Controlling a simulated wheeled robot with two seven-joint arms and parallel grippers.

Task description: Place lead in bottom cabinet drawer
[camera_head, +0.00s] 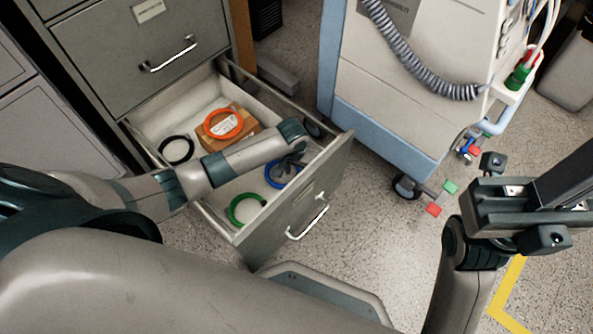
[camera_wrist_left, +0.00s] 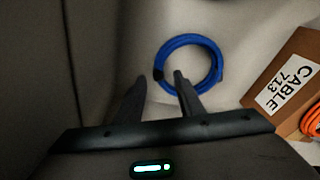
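The open bottom drawer (camera_head: 335,165) of the grey cabinet holds a blue coiled lead (camera_head: 283,174), a green one (camera_head: 246,209), a black one (camera_head: 176,150) and an orange one (camera_head: 223,124). My left gripper (camera_head: 291,158) is over the drawer near the blue lead and partly covers it. In the left wrist view its two fingers (camera_wrist_left: 160,78) are apart with nothing visibly gripped. The blue lead (camera_wrist_left: 189,64) lies on the drawer bottom, partly behind one finger. My right gripper (camera_head: 515,205) is at the right, away from the drawer; its fingertips are unclear.
A cardboard box (camera_head: 232,132) in the drawer bears the orange lead; its label reads CABLE 713 in the left wrist view (camera_wrist_left: 284,87). A white and blue wheeled machine (camera_head: 400,85) with a coiled hose stands right of the drawer.

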